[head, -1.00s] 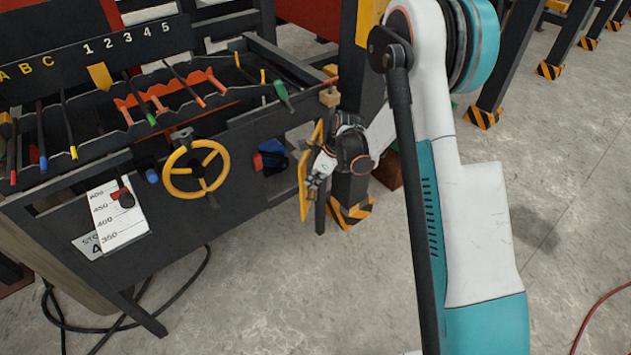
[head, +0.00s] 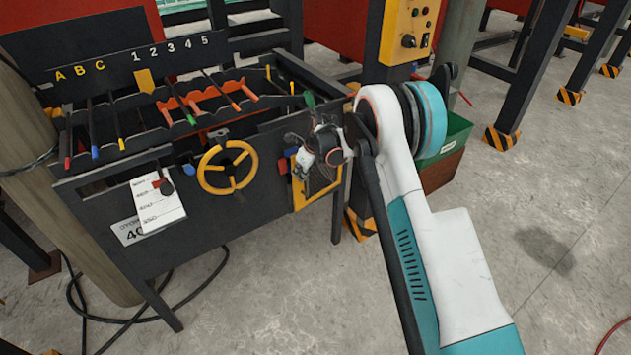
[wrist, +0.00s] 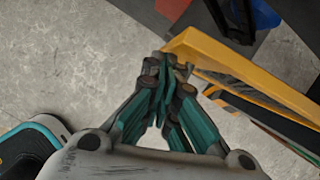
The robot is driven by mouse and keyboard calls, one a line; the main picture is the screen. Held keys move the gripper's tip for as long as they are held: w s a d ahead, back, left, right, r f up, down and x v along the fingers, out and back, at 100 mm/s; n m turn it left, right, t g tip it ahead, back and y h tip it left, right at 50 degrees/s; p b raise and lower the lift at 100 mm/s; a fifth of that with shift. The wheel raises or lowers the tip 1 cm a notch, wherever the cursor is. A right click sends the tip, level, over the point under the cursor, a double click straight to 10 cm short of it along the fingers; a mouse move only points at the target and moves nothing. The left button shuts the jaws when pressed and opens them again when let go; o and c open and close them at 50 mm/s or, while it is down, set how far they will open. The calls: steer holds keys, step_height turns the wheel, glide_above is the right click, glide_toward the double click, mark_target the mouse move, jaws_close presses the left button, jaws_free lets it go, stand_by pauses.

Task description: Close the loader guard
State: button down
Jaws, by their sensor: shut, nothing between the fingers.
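The loader guard is a yellow-edged frame (head: 318,203) at the right end of the dark loader's front. In the head view it stands nearly in line with the loader's front panel (head: 200,235). I cannot tell whether a small gap is left. My gripper (head: 299,158) is at the guard's upper part, in front of it, and partly hides it. In the wrist view the guard's yellow bar (wrist: 245,72) runs to the right, close to the shut, empty fingertips (wrist: 170,66). I cannot tell whether they touch it.
A yellow handwheel (head: 227,168) and a white scale card (head: 158,203) are on the loader's front. Coloured-tip bars (head: 170,108) lie in slots above. A green bin (head: 447,140) and a control box (head: 411,28) stand behind my arm. The floor in front is clear apart from black cables (head: 130,318).

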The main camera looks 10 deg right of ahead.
mark_target(294, 165)
steer(key=shift+w+a, duration=1.25)
steer(key=shift+w, duration=0.25)
steer(key=shift+r, duration=0.1)
